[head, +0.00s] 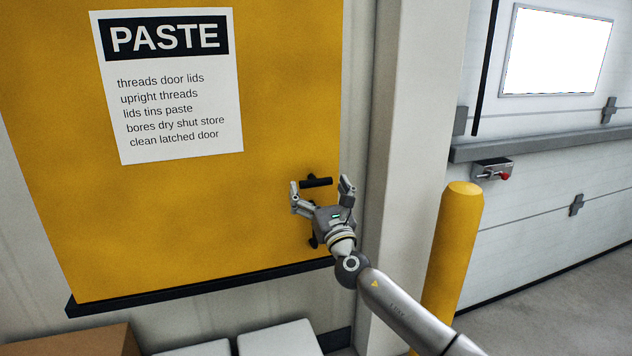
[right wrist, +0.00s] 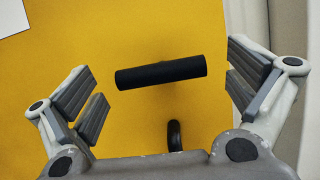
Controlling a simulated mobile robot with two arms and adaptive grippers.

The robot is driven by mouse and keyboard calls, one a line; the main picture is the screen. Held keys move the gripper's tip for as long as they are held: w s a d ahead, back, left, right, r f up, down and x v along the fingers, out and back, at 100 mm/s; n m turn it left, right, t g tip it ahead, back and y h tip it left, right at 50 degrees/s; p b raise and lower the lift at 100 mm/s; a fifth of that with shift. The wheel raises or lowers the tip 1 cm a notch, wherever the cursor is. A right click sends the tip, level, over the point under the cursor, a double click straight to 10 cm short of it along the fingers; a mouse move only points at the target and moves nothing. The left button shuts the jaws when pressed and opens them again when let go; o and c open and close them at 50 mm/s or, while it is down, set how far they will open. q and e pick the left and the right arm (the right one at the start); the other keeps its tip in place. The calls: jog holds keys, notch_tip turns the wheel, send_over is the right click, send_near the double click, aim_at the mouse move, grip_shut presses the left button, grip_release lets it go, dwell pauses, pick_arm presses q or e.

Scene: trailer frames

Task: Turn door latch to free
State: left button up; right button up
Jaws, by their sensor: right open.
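The door latch (head: 317,182) is a black T-shaped handle on the yellow door (head: 270,120), near its right edge. Its bar lies nearly level, and in the right wrist view the bar (right wrist: 161,73) tilts slightly, right end higher. My right gripper (head: 321,186) is open in front of the latch. In the right wrist view the fingers (right wrist: 168,90) stand to either side of the bar, apart from it. A curved black piece (right wrist: 174,135) shows below the bar, partly hidden by the gripper's palm. My left gripper is not in view.
A white sign (head: 170,85) headed PASTE is on the door. A yellow post (head: 455,250) stands right of my right arm. A brown box (head: 75,340) and white lids (head: 280,340) lie below the door. A beige column (head: 410,100) borders the door's right side.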

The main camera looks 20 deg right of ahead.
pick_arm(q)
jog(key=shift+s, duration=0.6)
pick_arm(e)
jog(key=shift+x, duration=0.9)
jog(key=c, duration=0.8)
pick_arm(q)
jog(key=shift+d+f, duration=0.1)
